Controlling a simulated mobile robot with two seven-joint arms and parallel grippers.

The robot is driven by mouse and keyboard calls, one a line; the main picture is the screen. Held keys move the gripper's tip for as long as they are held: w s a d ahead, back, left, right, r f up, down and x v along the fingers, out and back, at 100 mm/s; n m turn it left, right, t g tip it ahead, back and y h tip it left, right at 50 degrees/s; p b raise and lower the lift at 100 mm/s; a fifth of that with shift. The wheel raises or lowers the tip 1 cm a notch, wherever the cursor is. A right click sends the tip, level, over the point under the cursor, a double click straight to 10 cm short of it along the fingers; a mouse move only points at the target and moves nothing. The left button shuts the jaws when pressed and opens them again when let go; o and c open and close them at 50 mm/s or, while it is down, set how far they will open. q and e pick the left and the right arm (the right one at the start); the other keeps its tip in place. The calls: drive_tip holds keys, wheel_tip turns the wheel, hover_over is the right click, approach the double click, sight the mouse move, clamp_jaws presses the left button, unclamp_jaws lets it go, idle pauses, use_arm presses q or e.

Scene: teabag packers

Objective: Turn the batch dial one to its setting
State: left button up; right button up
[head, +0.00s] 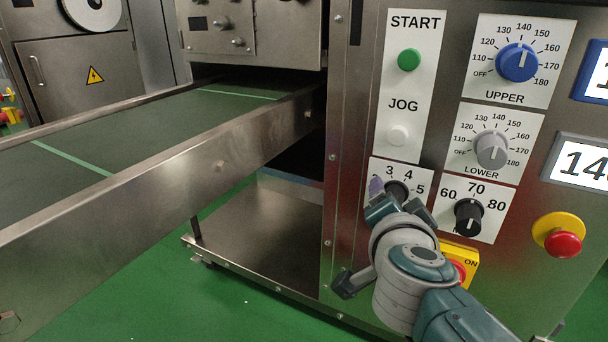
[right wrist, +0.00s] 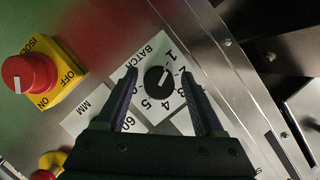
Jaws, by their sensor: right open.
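The batch dial (right wrist: 157,79) is a round black knob on a white plate marked BATCH with numbers around it. In the right wrist view its white pointer leans toward the side of the 1. In the head view the dial (head: 397,189) shows only in part above my right gripper (head: 396,202). My right gripper (right wrist: 159,74) is open in the right wrist view, one dark finger on each side of the dial, with gaps between the fingers and the knob. Whether the fingertips reach the knob's depth is hard to tell. My left gripper is not in view.
The 60-70-80 dial (head: 468,217) sits just right of the batch dial. A yellow isolator plate with a red knob (right wrist: 17,74) lies below. The START button (head: 409,60), UPPER dial (head: 516,62) and LOWER dial (head: 491,151) are above. A green conveyor (head: 150,130) runs at left.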

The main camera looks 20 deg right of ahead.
drive_tip(key=shift+s+a, duration=0.1)
drive_tip(key=shift+c, duration=0.9)
clamp_jaws()
